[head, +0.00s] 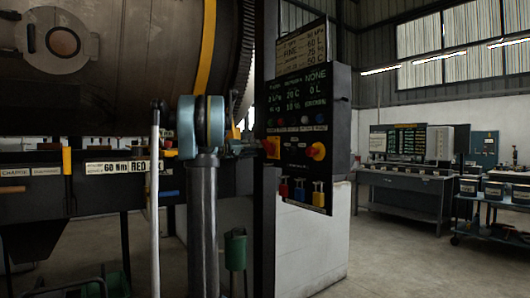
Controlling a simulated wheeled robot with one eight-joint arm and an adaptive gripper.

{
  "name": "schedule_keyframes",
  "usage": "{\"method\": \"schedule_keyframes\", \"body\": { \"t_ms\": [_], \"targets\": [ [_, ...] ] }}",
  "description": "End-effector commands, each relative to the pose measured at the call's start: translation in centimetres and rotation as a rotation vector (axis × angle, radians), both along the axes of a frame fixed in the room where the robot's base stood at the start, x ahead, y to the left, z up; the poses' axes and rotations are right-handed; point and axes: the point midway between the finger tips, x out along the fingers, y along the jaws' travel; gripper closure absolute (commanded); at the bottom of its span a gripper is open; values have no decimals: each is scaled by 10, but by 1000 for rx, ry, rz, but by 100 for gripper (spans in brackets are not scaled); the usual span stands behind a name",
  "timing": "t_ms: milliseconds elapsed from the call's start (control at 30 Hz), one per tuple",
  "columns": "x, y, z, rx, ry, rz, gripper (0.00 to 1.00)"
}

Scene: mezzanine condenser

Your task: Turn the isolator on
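A dark control panel (300,115) stands upright in the middle of the head view. A yellow-and-red rotary knob (316,151) is on its lower right face. A second orange-yellow knob or fitting (271,148) is at its left edge. I cannot tell for certain which is the isolator, nor read a switch position. My arm rises in front, left of the panel. My gripper (246,147) is at the arm's far end, close to the left fitting. It is small and partly hidden by the arm, so touch and finger opening cannot be told.
A large metal drum (130,60) fills the upper left, above a dark labelled frame (95,175). Coloured handles (299,190) sit low on the panel. A workbench (405,185) and a blue trolley (490,210) stand at the right. The floor between panel and bench is clear.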

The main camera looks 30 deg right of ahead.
Motion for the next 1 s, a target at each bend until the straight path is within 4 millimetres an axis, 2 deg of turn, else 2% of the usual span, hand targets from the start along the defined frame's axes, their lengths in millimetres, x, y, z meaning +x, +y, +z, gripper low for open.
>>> {"method": "schedule_keyframes", "body": {
  "t_ms": [33,300,500,900,933,1000],
  "targets": [
    [0,-11,0,0,0,-4,60],
    [3,-56,0,0,0,-4,60],
    [5,-76,0,0,0,-3,60],
    [6,-83,0,1,0,-1,60],
    [6,-82,0,1,0,-1,62],
    [6,-82,0,1,0,-1,78]
  ]
}}
